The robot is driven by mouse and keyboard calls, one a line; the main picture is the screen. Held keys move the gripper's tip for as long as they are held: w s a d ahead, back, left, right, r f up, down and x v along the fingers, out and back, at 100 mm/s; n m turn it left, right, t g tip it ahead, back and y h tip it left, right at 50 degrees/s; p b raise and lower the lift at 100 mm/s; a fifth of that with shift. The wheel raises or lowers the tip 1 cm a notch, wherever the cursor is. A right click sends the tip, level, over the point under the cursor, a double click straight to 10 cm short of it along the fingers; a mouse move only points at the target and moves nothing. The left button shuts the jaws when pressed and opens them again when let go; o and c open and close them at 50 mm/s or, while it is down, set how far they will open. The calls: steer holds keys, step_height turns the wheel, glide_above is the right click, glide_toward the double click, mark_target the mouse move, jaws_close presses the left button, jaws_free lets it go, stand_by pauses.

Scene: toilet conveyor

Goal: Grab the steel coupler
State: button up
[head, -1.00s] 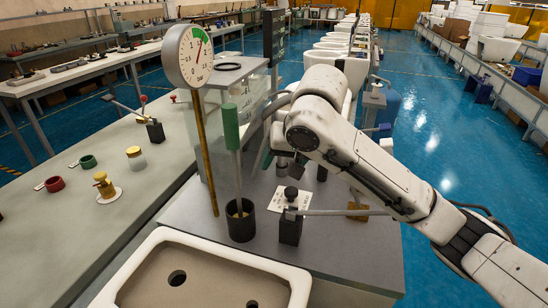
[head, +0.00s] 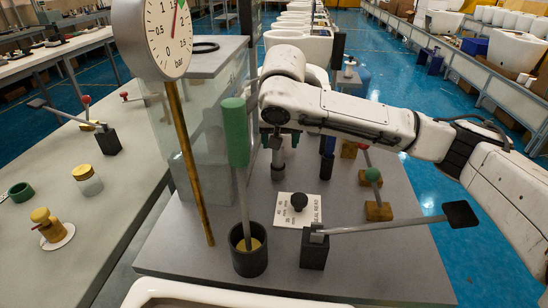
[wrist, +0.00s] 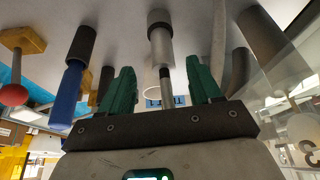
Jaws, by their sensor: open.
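The steel coupler (head: 278,157) stands upright in a dark base on the grey bench, below my gripper in the head view. In the wrist view the steel coupler (wrist: 162,45) is a bright grey cylinder with a thinner stem. My gripper (head: 280,137) is partly hidden by my arm in the head view. In the wrist view my gripper (wrist: 163,85) shows two green fingers, apart, one on each side of the coupler's stem line. The coupler's wide body lies beyond the fingertips. I cannot tell whether either finger touches the stem.
A blue coupler (head: 327,160) stands close to the right. A clear panel (head: 215,130), a gauge (head: 160,38) and a green-handled tool in a dark cup (head: 248,262) stand to the left. A lever (head: 385,228) and a white label plate (head: 298,212) are in front.

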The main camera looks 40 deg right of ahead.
mark_target(278, 155)
steer(key=shift+x, duration=3.85)
steer(key=shift+w+a, duration=0.1)
steer(key=shift+a, duration=0.1)
steer(key=c, duration=1.1)
